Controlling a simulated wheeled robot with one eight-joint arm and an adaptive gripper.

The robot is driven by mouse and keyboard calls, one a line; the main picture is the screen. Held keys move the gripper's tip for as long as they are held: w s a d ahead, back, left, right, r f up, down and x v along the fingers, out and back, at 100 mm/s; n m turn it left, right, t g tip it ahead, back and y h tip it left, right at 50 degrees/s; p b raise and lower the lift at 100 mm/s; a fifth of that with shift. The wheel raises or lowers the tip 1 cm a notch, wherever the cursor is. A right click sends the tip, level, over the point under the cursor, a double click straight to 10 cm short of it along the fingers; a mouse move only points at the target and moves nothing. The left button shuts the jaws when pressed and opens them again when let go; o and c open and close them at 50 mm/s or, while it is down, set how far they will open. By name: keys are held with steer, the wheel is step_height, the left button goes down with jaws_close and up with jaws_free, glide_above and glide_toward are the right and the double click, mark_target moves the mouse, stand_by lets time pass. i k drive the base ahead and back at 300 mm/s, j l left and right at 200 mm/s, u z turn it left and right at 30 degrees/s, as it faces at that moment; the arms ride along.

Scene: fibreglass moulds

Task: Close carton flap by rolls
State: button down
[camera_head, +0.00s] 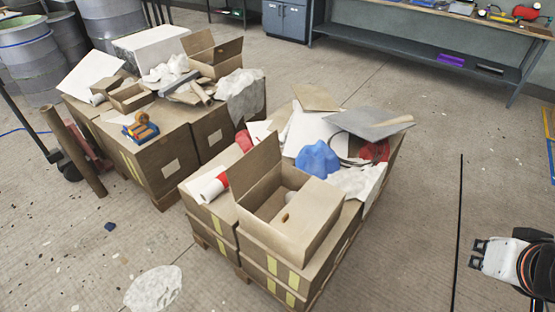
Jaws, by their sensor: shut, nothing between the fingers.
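An open carton (310,212) sits on top of the stacked boxes at the front of the nearer pallet. One flap (256,167) stands up along its left side, and its inside shows partly. A roll with a white body and red end (212,187) lies just left of that flap. Another red roll (244,140) lies behind it, partly hidden. My gripper (476,254) is at the lower right, shut and empty, well apart from the carton, over the floor.
A second pallet (160,160) at the back left holds boxes, scraps and a smaller open carton (214,62). Blue crumpled material (317,158) and loose sheets lie behind the near carton. Floor between my gripper and the pallet is clear.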

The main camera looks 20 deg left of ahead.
mark_target(244, 175)
steer(key=j+z, duration=0.35)
steer(key=j, duration=0.4)
steer(key=j+z, duration=0.4)
steer(key=j, duration=1.1)
steer(key=k+j+z, duration=0.1)
steer(key=j, duration=0.55)
steer(key=k+j, duration=0.1)
steer(key=j, duration=1.3)
steer(key=k+j, duration=0.1)
steer(key=j, duration=0.25)
steer(key=u, duration=0.05)
